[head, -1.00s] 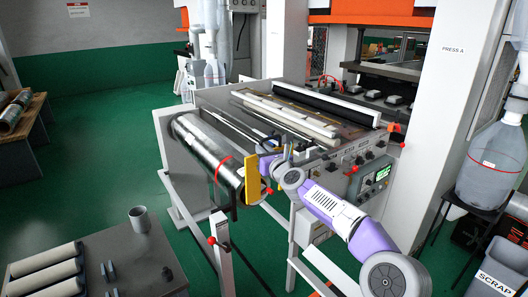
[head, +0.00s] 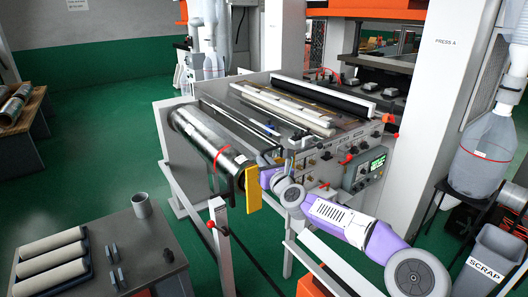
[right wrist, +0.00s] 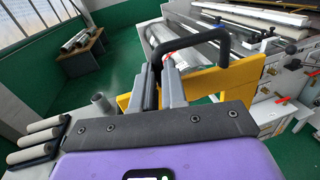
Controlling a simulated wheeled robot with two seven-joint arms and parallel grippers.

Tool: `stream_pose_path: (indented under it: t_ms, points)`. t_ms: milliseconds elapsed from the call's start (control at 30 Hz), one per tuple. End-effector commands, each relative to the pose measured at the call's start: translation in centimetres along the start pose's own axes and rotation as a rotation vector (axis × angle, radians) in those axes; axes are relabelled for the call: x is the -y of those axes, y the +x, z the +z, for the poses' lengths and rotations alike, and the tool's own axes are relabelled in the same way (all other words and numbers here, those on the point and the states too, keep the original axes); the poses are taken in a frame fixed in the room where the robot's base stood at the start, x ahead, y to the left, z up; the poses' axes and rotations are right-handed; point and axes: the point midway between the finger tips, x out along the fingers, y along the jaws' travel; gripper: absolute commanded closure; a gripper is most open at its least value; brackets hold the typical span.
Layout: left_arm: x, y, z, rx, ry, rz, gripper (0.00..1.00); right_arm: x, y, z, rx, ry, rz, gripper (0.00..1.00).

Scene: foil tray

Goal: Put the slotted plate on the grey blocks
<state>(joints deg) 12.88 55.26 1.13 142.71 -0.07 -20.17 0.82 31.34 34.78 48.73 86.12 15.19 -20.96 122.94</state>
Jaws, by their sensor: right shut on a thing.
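The slotted plate looks like the yellow plate (head: 253,190) with a black handle, upright in front of the metal roller in the head view. Two small upright grey blocks (head: 113,252) (head: 117,278) stand apart on the dark table at lower left. My left gripper is out of view.
The dark table (head: 155,238) also holds a grey cup (head: 141,205) and a tray of pale rolls (head: 52,257). A machine with a metal roller (head: 215,150) stands behind the plate. A grey post (head: 218,225) with a red knob stands between the plate and the table.

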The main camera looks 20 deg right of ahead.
Motion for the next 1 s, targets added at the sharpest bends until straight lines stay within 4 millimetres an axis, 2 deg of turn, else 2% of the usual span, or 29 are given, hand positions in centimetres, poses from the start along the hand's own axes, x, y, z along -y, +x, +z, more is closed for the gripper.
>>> stream_pose_path:
  t_ms: [267, 700, 1000]
  points:
    - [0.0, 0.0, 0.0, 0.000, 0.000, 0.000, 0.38, -0.9, -4.5, -6.4, 0.003, -0.002, -0.027, 1.00]
    - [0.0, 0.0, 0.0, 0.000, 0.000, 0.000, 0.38, -3.1, -13.5, -19.5, 0.006, 0.005, -0.077, 1.00]
    - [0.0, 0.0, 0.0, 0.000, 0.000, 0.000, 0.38, -3.9, -17.6, -25.5, 0.010, 0.003, -0.105, 1.00]
